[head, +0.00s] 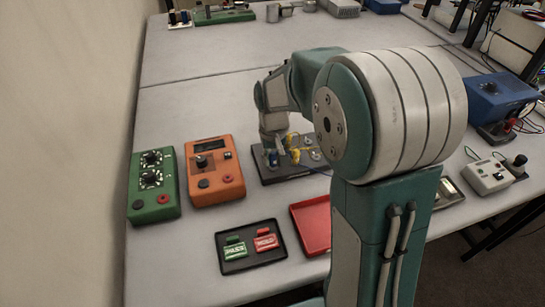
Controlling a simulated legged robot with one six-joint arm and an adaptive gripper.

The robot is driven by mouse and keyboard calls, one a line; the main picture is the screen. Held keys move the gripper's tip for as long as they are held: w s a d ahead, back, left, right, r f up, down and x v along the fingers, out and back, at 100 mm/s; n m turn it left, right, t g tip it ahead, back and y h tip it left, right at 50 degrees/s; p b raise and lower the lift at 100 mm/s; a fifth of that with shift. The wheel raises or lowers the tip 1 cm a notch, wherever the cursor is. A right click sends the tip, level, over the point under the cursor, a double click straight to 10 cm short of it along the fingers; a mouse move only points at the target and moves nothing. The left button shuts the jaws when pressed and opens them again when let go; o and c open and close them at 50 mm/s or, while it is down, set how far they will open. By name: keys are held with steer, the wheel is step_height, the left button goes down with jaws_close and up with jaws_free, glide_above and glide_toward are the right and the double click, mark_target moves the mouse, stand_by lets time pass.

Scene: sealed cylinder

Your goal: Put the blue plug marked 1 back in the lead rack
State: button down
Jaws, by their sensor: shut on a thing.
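A small blue plug (273,159) shows at the tips of my gripper (271,150). My gripper points down and is shut on it. The number on the plug is too small to read. Plug and gripper are over the left part of a dark low base (277,179), which seems to be the lead rack. I cannot tell whether the plug touches it. Yellow plugs or leads (294,148) and silvery round parts stand on the base just right of the gripper.
A green box (153,186) with knobs and an orange meter (214,170) stand left of the base. In front are a black tray (250,262) with green and red tags and a red tray (312,222).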

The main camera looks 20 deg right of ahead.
mark_target(273, 152)
steer(key=shift+f, duration=0.55)
steer(key=shift+c, duration=2)
jaws_free()
step_height(273, 152, up, 12)
steer(key=shift+w+f, duration=0.1)
steer(key=shift+f, duration=0.1)
steer(key=shift+r, duration=0.15)
